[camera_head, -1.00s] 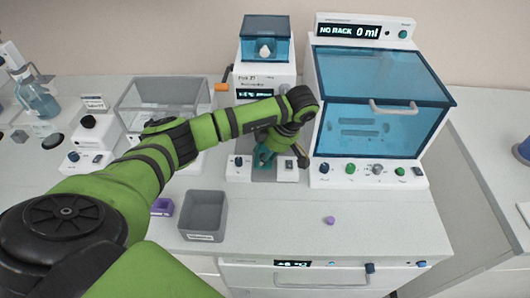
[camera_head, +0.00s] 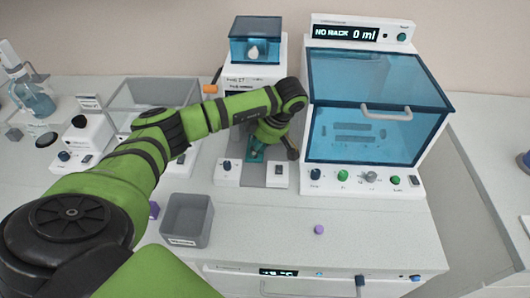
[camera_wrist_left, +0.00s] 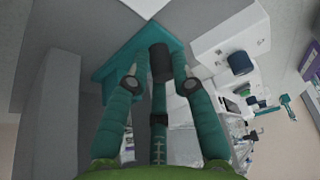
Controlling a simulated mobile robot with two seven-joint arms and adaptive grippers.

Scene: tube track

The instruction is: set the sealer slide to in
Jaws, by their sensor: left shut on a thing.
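The tube sealer (camera_head: 254,75) is the white unit with a blue clear hood at the back centre. Its sealer slide (camera_wrist_left: 112,62), a teal plate with a dark upright knob (camera_wrist_left: 160,62), shows in the left wrist view. My left gripper (camera_head: 258,152) reaches down into the grey channel at the sealer's front. In the left wrist view my left gripper (camera_wrist_left: 158,78) is shut on the knob, with a finger on either side. The arm and gripper hide most of the slide in the head view. My right gripper is not in view.
A large blue-windowed cabinet (camera_head: 375,105) stands close right of the sealer, its display reading "NO RACK 0 ml". A grey open bin (camera_head: 187,218) sits in front on the left. A small purple cap (camera_head: 319,230) lies on the counter. The front right counter is mostly clear.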

